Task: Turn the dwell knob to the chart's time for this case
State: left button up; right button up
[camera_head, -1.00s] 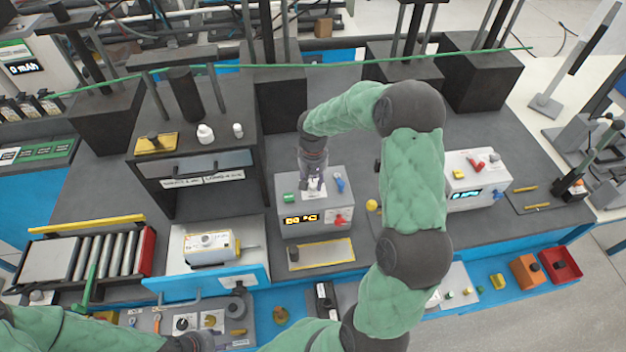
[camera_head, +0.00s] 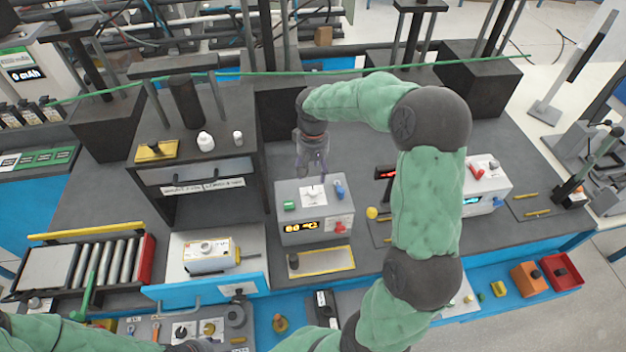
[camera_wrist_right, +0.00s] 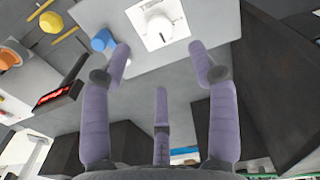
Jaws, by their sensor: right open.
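The white dwell knob (camera_head: 312,192) sits on a white dial plate on top of a grey box (camera_head: 287,237) with a lit amber display (camera_head: 301,226), whose digits are too small to read surely. In the right wrist view the knob (camera_wrist_right: 158,30) shows at top centre, its dial marks small. My right gripper (camera_head: 313,168) is just behind and above the knob. Its fingers (camera_wrist_right: 160,65) are spread and empty, apart from the knob. My left gripper (camera_head: 190,346) is at the bottom edge, mostly cut off. I cannot make out which sheet is the chart.
The box also carries a green button (camera_head: 289,205), a blue knob (camera_head: 340,191) and a red knob (camera_head: 340,228). A dark cabinet (camera_head: 160,200) with printed labels stands to the left. A second white box (camera_head: 490,170) stands to the right. Dark blocks stand behind my right gripper.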

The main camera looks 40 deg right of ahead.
notch_tip(320, 180, up, 3)
jog(key=shift+r, duration=0.15)
dwell(0.7)
